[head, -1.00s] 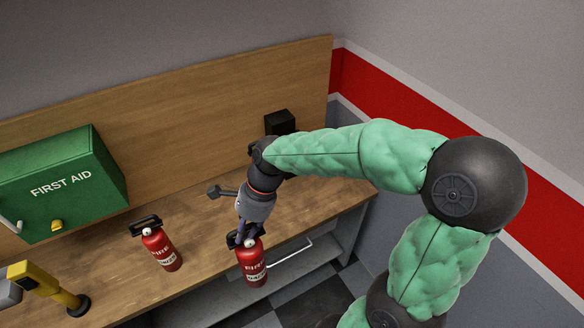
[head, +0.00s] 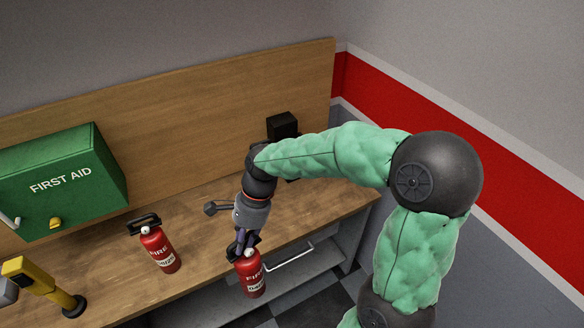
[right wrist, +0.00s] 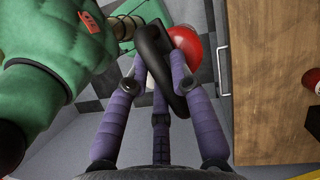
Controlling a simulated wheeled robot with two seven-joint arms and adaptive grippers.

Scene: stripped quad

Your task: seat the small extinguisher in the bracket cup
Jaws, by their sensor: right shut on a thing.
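My right gripper (head: 240,246) is shut on the black handle of a red fire extinguisher (head: 251,277), which hangs roughly upright near the table's front edge. In the right wrist view my purple fingers (right wrist: 165,68) close around the black handle loop, and the red extinguisher top (right wrist: 186,42) shows behind it. A similar red extinguisher (head: 160,252) stands on the table to the left. A black box-like holder (head: 282,125) is on the wooden backboard, partly hidden by my right arm; I cannot tell if it is the bracket cup. My left gripper is out of view.
The wooden table (head: 195,225) has a bare strip between the standing extinguisher and my right gripper. A green first aid box (head: 62,185) is on the backboard. A yellow object with a black base (head: 45,287) stands at left. A metal rail (head: 290,257) shows below the edge.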

